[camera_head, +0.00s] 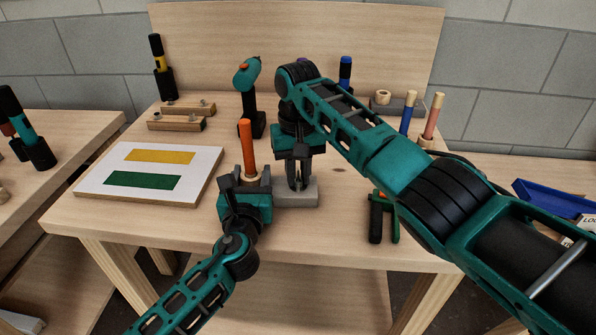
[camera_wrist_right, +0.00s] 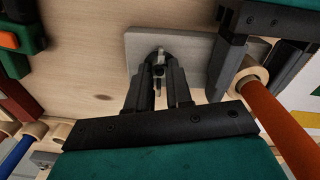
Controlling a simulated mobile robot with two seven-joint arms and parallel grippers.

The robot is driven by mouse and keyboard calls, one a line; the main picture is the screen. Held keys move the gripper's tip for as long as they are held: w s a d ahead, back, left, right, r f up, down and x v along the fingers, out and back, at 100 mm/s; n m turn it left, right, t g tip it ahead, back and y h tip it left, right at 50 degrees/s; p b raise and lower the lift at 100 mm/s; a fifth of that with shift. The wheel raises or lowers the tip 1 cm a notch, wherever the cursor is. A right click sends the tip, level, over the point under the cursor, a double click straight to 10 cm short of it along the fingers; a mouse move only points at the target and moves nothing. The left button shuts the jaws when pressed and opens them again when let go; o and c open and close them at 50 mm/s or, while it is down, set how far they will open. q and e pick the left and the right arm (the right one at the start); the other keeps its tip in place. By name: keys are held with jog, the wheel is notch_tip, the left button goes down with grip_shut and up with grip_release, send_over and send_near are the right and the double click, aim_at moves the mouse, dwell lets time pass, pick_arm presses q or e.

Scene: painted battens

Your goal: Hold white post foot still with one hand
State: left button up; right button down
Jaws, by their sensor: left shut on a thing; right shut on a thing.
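The pale grey-white post foot (camera_head: 297,195) is a flat block on the table; it also shows in the right wrist view (camera_wrist_right: 140,42). My right gripper (camera_head: 298,183) points down onto it from above. Its fingers (camera_wrist_right: 160,80) are shut on a small upright fitting of the block, mostly hidden between the tips. An orange post (camera_head: 248,150) stands upright with a wooden collar (camera_wrist_right: 250,80) at its lower end. My left gripper (camera_head: 245,186) is shut around this collar, just left of the foot. How far the collar touches the table is hidden.
A white board with yellow and green patches (camera_head: 150,176) lies left. A teal drill (camera_head: 248,85) stands behind. Blue (camera_head: 406,112) and pink (camera_head: 432,116) posts, another grey block (camera_head: 398,106) and a green-black clamp (camera_head: 384,215) are right. The front table strip is clear.

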jog(key=shift+a, duration=0.15)
jog(key=c, duration=1)
grip_release()
notch_tip(320, 180, up, 12)
jog(key=shift+r, duration=0.1)
pick_arm(q)
jog(key=o, duration=1.3)
jog(key=s, duration=1.2)
